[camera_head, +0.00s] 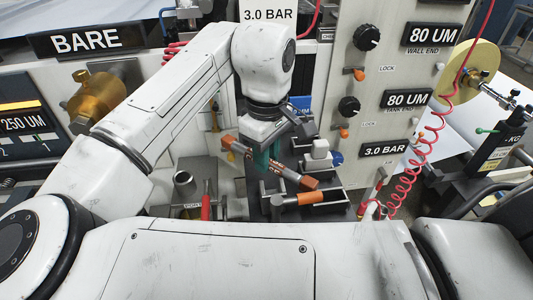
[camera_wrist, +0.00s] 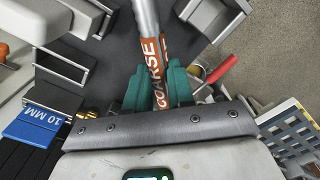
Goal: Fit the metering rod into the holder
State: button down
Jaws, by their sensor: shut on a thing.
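My gripper (camera_head: 264,158), with teal fingers, is shut on the metering rod (camera_head: 290,174). The rod has copper-orange ends and slants down to the right in the head view. In the wrist view the rod (camera_wrist: 150,50) shows an orange band reading COARSE between the teal fingers (camera_wrist: 158,88); its grey end runs out of the top of the picture. The rod appears above a dark fixture (camera_head: 328,204), which seems to be the holder. My gripper and the rod hide part of this fixture, and I cannot tell whether the rod touches it.
A red handle (camera_head: 206,203) and an open metal cup (camera_head: 185,186) stand to the left. A blue 10 MM block (camera_wrist: 35,125) is at left in the wrist view. A coiled red hose (camera_head: 410,185) hangs at right.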

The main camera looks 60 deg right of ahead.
jog(key=shift+f, duration=0.2)
jog(key=c, duration=1)
grip_release()
jog(key=shift+r, duration=0.1)
